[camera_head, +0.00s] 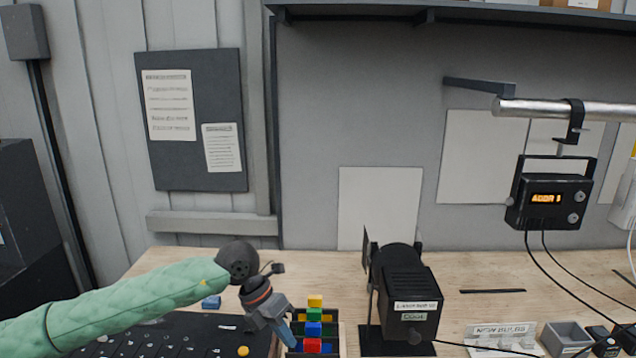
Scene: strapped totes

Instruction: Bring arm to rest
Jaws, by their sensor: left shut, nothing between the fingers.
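My left arm comes in from the left in a green quilted sleeve and ends in a dark wrist. My left gripper (288,338) points down at the near part of the bench and is shut, with nothing seen held in it. It is just left of a dark tray (335,330) that holds a stack of coloured blocks (314,325) in yellow, blue and red. I cannot tell whether the fingers touch the tray. My right gripper is not in view.
A black lamp-like device (405,290) stands on the wooden bench (480,280) right of the tray. A grey bin (566,338) and cables are at the right. A control box (549,195) hangs from a metal bar.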

